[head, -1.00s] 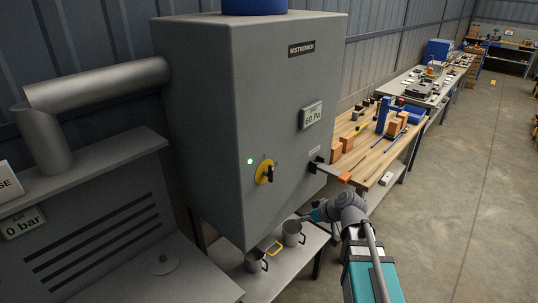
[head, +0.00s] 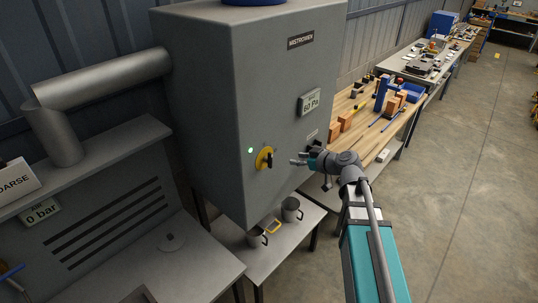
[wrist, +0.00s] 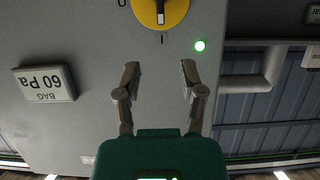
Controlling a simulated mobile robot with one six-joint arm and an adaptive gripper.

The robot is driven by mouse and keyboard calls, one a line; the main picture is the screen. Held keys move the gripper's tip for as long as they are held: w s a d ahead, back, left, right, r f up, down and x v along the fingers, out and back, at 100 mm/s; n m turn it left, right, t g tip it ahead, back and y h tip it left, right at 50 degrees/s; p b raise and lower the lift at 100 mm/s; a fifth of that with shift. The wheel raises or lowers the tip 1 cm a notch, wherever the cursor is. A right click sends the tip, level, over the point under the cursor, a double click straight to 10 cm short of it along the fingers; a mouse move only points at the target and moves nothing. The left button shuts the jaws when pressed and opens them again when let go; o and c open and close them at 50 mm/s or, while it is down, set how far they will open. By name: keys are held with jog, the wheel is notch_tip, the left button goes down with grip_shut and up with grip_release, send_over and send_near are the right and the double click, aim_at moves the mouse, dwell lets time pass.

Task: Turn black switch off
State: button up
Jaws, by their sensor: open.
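The black switch (head: 270,160) is a knob on a yellow round plate (head: 262,159) on the front of the grey cabinet. In the wrist view, which is upside down, the black switch (wrist: 160,8) is cut off by the top edge. Its white mark points at the "I", and a "0" stands to one side. My gripper (head: 297,162) is just right of the switch in the head view, apart from it. In the wrist view my gripper (wrist: 160,76) has its fingers spread and empty, below the switch.
A lit green lamp (head: 250,150) sits beside the yellow plate. A "60 Pa" display (head: 310,103) is higher on the cabinet (head: 240,90). Metal mugs (head: 291,210) stand on a low table underneath. A wooden workbench (head: 372,142) with several parts is behind my arm.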

aim_at(272, 155)
jog(key=shift+a, duration=0.1)
jog(key=b+x, duration=0.4)
jog(key=x, duration=0.7)
jog(key=shift+w+a+f+b, duration=0.1)
jog(key=shift+w+f+b, duration=0.15)
jog(key=shift+f+b, duration=0.1)
jog(key=shift+x, duration=1)
jog(key=shift+a+r, duration=0.1)
grip_shut()
